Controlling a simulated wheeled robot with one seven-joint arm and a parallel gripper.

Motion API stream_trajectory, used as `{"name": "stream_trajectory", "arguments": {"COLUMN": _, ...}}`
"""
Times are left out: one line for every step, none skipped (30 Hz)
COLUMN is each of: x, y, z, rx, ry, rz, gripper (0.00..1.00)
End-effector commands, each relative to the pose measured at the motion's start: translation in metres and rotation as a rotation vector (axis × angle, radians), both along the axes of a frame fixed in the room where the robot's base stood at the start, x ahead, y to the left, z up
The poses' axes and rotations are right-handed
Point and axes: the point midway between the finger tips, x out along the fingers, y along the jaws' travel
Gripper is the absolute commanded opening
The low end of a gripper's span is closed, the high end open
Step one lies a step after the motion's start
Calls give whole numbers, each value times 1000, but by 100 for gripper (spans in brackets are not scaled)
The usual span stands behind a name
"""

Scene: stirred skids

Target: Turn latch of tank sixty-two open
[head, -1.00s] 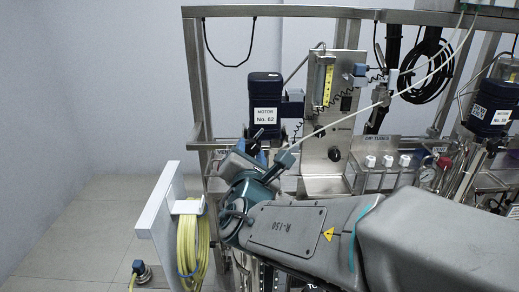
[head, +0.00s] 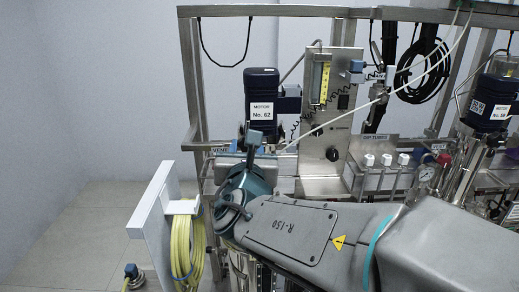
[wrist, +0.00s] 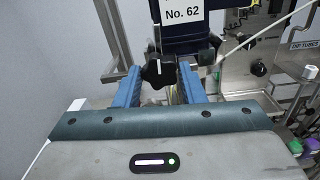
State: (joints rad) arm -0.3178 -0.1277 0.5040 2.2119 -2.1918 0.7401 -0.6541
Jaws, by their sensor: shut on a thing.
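The motor labelled No. 62 (head: 262,90) stands upright on the left of the skid; its label also shows in the wrist view (wrist: 182,14). Below it in the wrist view is a black lobed knob (wrist: 160,68) with a white mark, which I take as the latch. My gripper (wrist: 159,86) has a blue finger on each side of the knob and is shut on it. Finger contact is hard to see.
A white panel (head: 150,222) with a coiled yellow hose (head: 186,245) stands at left, near my wrist. A steel panel with a yellow gauge (head: 321,84) is right of the motor, then a dip tubes rack (head: 380,170). Floor at far left is clear.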

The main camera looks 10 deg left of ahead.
Motion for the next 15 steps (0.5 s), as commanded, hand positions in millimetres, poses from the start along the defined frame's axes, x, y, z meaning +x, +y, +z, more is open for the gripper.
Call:
{"name": "stream_trajectory", "arguments": {"x": 0, "y": 0, "z": 0, "rx": -18, "ry": -5, "rz": 0, "gripper": 14}}
{"name": "stream_trajectory", "arguments": {"x": 0, "y": 0, "z": 0, "rx": -28, "ry": -8, "rz": 0, "gripper": 14}}
{"name": "stream_trajectory", "arguments": {"x": 0, "y": 0, "z": 0, "rx": -42, "ry": -11, "rz": 0, "gripper": 14}}
{"name": "stream_trajectory", "arguments": {"x": 0, "y": 0, "z": 0, "rx": -50, "ry": -14, "rz": 0, "gripper": 14}}
{"name": "stream_trajectory", "arguments": {"x": 0, "y": 0, "z": 1, "rx": -57, "ry": -16, "rz": 0, "gripper": 14}}
{"name": "stream_trajectory", "arguments": {"x": 0, "y": 0, "z": 1, "rx": -66, "ry": -18, "rz": 0, "gripper": 14}}
{"name": "stream_trajectory", "arguments": {"x": 0, "y": 0, "z": 1, "rx": -71, "ry": -19, "rz": 0, "gripper": 14}}
{"name": "stream_trajectory", "arguments": {"x": 0, "y": 0, "z": 1, "rx": -75, "ry": -20, "rz": 0, "gripper": 14}}
{"name": "stream_trajectory", "arguments": {"x": 0, "y": 0, "z": 1, "rx": -79, "ry": -21, "rz": 0, "gripper": 14}}
{"name": "stream_trajectory", "arguments": {"x": 0, "y": 0, "z": 1, "rx": -81, "ry": -22, "rz": 0, "gripper": 14}}
{"name": "stream_trajectory", "arguments": {"x": 0, "y": 0, "z": 1, "rx": -83, "ry": -22, "rz": 0, "gripper": 14}}
{"name": "stream_trajectory", "arguments": {"x": 0, "y": 0, "z": 1, "rx": -85, "ry": -23, "rz": 0, "gripper": 14}}
{"name": "stream_trajectory", "arguments": {"x": 0, "y": 0, "z": 1, "rx": -86, "ry": -23, "rz": 0, "gripper": 14}}
{"name": "stream_trajectory", "arguments": {"x": 0, "y": 0, "z": 1, "rx": -87, "ry": -23, "rz": 0, "gripper": 14}}
{"name": "stream_trajectory", "arguments": {"x": 0, "y": 0, "z": 1, "rx": -87, "ry": -23, "rz": 0, "gripper": 14}}
